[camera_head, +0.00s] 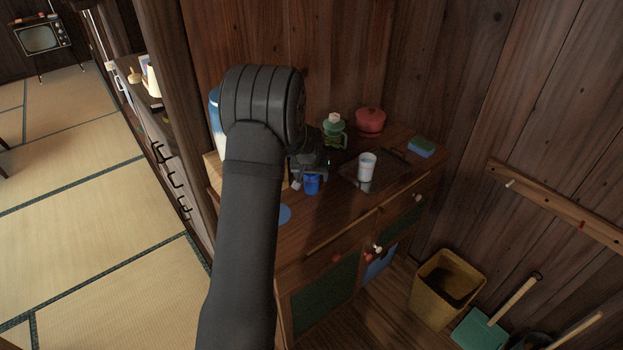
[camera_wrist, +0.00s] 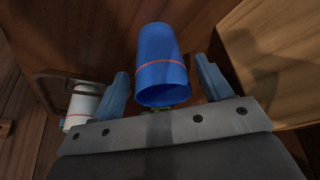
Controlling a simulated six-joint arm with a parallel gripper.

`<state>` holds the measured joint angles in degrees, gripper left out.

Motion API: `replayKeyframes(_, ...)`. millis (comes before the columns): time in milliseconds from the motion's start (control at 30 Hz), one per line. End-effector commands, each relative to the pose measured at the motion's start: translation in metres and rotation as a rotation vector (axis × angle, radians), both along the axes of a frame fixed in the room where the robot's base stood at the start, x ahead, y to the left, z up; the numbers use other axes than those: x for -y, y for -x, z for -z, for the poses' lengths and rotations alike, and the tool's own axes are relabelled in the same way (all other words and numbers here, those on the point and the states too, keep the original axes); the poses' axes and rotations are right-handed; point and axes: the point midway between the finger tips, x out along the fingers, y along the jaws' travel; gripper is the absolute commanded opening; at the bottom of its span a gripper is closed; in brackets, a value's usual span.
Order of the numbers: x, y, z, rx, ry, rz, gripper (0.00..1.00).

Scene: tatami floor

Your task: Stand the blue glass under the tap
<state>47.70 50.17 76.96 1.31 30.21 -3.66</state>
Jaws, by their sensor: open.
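In the wrist view the blue glass (camera_wrist: 162,50), with a thin red band, lies between the two fingers of my gripper (camera_wrist: 161,68). The fingers are apart, with a visible gap on each side of the glass. A blue and white container (camera_head: 214,112) shows at the left edge of my arm, above a pale wooden box (camera_head: 213,172). My arm hides most of both. I cannot make out a tap.
Behind are a green jar (camera_head: 334,133), a red pot (camera_head: 370,121) and a green-blue sponge (camera_head: 422,147).

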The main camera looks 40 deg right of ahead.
Motion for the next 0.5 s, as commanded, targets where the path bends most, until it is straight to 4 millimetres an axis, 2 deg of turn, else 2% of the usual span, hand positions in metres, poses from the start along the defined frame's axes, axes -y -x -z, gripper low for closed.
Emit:
replayKeyframes(200,-0.012,0.012,-0.042,0.002,0.002,0.000,0.71)
replayKeyframes(500,-0.024,0.024,-0.082,0.001,0.001,0.000,0.71)
